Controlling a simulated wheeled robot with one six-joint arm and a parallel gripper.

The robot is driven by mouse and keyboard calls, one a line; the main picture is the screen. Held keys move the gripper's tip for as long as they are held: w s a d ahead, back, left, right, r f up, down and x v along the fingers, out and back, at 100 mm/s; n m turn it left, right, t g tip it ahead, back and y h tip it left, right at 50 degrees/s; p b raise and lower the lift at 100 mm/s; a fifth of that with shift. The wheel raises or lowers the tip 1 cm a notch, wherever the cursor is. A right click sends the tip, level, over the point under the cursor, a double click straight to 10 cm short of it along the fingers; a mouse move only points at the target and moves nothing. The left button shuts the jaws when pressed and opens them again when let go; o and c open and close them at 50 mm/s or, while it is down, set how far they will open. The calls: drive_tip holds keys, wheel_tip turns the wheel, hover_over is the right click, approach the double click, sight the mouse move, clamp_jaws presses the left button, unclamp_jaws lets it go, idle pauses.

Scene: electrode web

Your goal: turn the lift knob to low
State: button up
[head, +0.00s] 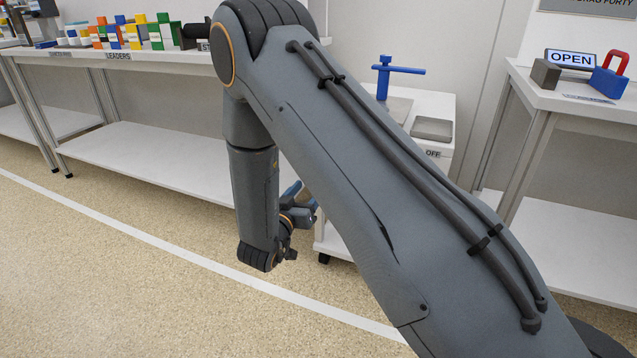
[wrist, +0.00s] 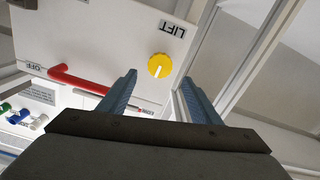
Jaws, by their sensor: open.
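The yellow round lift knob (wrist: 159,66) is on a white panel (wrist: 110,35) in the wrist view, below an upside-down LIFT label (wrist: 173,29). A pale pointer line on the knob slants from upper right to lower left. My gripper (wrist: 159,88) is open and empty. The knob shows between and just beyond its two blue-grey fingers, apart from both. In the head view my gripper (head: 298,205) hangs beside the white cabinet, partly hidden by my arm. The knob is not visible there.
A red bar handle (wrist: 75,82) runs along the panel left of the knob, towards an OFF label (wrist: 35,67). In the head view, a blue T-handle (head: 398,69) stands on the cabinet top. Benches stand left and right; the floor at left is clear.

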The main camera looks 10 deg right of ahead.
drive_tip(key=b+x, duration=0.2)
drive_tip(key=x, duration=0.5)
drive_tip(key=shift+w+d, duration=0.1)
drive_tip(key=c, duration=1)
drive_tip(key=shift+c, duration=0.2)
drive_tip(key=shift+n+p, duration=0.4)
drive_tip(key=shift+p, duration=0.45)
drive_tip(key=o, duration=1)
drive_tip(key=shift+o, duration=0.2)
